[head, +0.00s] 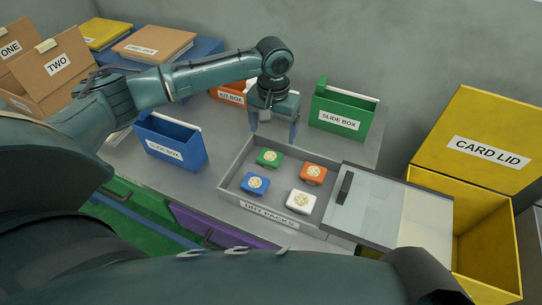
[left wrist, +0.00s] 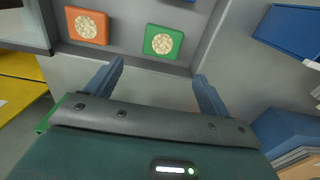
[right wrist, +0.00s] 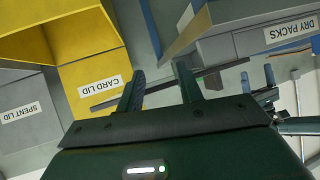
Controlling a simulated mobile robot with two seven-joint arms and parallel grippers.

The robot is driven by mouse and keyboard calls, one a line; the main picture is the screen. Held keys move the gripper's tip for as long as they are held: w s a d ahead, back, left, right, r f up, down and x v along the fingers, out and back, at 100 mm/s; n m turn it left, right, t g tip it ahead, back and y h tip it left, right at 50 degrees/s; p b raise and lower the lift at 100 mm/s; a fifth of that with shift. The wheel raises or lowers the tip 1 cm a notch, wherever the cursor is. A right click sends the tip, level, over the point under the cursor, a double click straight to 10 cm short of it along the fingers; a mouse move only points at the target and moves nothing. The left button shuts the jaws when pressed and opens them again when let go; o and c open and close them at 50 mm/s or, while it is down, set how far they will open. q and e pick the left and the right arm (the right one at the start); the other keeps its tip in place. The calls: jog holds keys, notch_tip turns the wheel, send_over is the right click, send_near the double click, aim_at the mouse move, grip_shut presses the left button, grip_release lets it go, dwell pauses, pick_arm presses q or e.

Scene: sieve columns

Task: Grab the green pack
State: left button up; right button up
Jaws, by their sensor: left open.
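The green pack (head: 269,158) lies in the back left of the grey tray labelled DRY PACKS (head: 233,165). It has a round beige disc on top and also shows in the left wrist view (left wrist: 162,42). My left gripper (head: 274,137) is open and empty, above the tray's back left edge, near the green pack but apart from it. In the left wrist view the fingers (left wrist: 158,82) point toward the pack. My right gripper (right wrist: 158,88) shows only in the right wrist view, with its fingers apart and nothing between them.
An orange pack (head: 313,174), a blue pack (head: 254,184) and a white pack (head: 300,202) share the tray. A clear sliding cover (head: 372,208) lies to the right. The green slide box (head: 340,115) and a blue box (head: 171,141) stand near. A yellow CARD LID bin (head: 480,140) is at right.

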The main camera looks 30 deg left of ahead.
aim_at(271, 154)
pick_arm(q)
notch_tip(271, 154, down, 2)
jog(key=shift+s+f, duration=0.2)
jog(key=shift+f, duration=1.15)
jog(key=shift+s+f, duration=0.2)
jog(key=shift+f, duration=1.15)
jog(key=shift+c, duration=0.2)
jog(key=c, duration=1)
